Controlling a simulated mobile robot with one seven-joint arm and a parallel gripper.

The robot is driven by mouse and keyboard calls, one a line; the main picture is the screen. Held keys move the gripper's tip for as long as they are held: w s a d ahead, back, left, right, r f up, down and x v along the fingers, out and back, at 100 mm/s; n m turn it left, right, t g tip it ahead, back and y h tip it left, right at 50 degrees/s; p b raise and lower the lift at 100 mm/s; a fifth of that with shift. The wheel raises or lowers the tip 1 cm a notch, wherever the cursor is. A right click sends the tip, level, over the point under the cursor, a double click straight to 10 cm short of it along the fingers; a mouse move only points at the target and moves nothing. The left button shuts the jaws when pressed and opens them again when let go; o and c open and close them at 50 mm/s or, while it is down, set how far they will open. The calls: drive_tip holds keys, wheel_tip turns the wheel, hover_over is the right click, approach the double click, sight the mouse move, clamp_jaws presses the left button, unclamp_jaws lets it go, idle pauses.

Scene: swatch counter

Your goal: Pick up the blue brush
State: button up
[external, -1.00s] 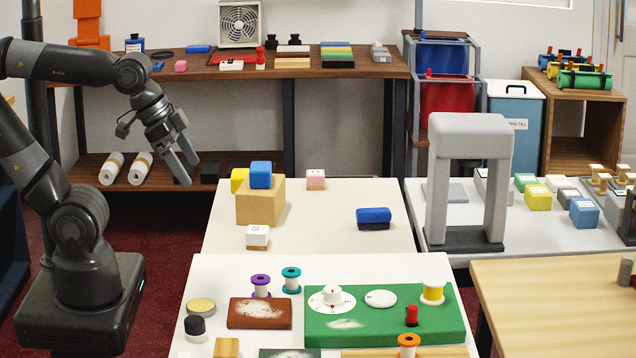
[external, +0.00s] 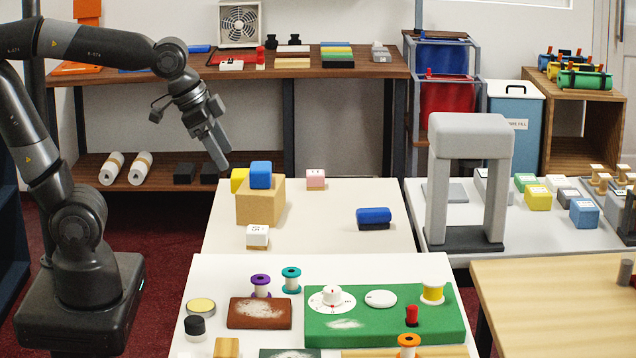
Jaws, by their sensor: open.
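The likely blue brush (external: 373,217) lies on the middle white table (external: 330,237), right of centre. It has a rounded blue top and a dark underside that touches the table. My gripper (external: 221,158) is open and empty, pointing down, in the air near the table's back left corner. It is well to the left of the brush and higher than it. Nothing in the external view covers the brush.
A tan block (external: 260,207) with a blue cube (external: 260,175) on top stands between my gripper and the brush. A grey arch (external: 468,185) stands to the right.

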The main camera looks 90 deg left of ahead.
drive_tip(key=w+a+f, duration=0.1)
drive_tip(key=w+a, duration=0.7)
drive_tip(key=w, duration=0.6)
drive_tip(key=n+g, duration=0.1)
approach(372, 210)
drive_tip(key=shift+a+f, duration=0.1)
drive_tip(key=shift+a, duration=0.2)
drive_tip(key=x, duration=0.5)
drive_tip(key=shift+a+f, duration=0.2)
drive_tip(key=shift+d+x, duration=0.2)
drive_tip(key=shift+x, duration=1.25)
drive_tip(key=shift+d+x, duration=0.2)
drive_tip(key=shift+x, duration=1.25)
drive_tip(key=shift+c, duration=0.5)
drive_tip(key=c, duration=1)
